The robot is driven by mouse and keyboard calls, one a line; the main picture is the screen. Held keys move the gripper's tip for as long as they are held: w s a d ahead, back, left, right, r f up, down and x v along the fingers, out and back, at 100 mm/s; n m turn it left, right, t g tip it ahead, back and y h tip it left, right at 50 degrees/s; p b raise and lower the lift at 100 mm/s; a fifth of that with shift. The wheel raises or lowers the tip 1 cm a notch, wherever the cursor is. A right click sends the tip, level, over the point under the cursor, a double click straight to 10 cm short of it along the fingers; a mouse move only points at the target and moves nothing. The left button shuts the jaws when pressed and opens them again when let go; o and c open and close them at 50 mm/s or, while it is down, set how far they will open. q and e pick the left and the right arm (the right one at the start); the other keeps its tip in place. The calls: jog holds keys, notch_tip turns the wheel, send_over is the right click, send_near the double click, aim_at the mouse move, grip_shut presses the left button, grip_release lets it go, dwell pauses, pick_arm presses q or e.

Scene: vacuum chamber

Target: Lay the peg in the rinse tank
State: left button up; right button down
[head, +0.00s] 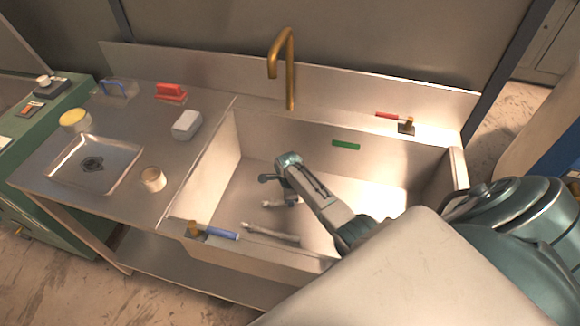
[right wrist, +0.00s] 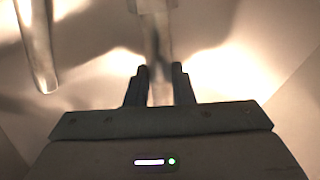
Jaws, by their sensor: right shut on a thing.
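The rinse tank (head: 222,200) is the deep pale metal basin in the middle of the head view. My right gripper (head: 292,200) is down inside it. In the right wrist view, its two dark fingers (right wrist: 159,82) are shut on a pale peg-like piece (right wrist: 157,45), which runs away from them and widens at the far end. This piece seems to be the one showing beside the gripper in the head view (head: 272,203); I cannot tell if it touches the tank floor. A second long pale piece (head: 270,233) lies nearer the front wall; a shiny rod (right wrist: 38,45) shows at left in the wrist view. My left gripper is out of view.
A brass faucet (head: 285,65) rises behind the tank. A blue-handled fitting (head: 220,233) sits on the front rim, a red-handled one (head: 390,116) on the back rim. The left counter holds a white block (head: 187,124), a small cup (head: 153,179) and a shallow drain basin (head: 118,178).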

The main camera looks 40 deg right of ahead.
jog(key=shift+f, duration=0.45)
jog(key=shift+r, duration=0.1)
jog(key=c, duration=1.3)
grip_release()
jog(key=shift+o, duration=0.2)
notch_tip(320, 180, up, 12)
jog(key=shift+a, duration=0.2)
jog(key=shift+w, duration=0.1)
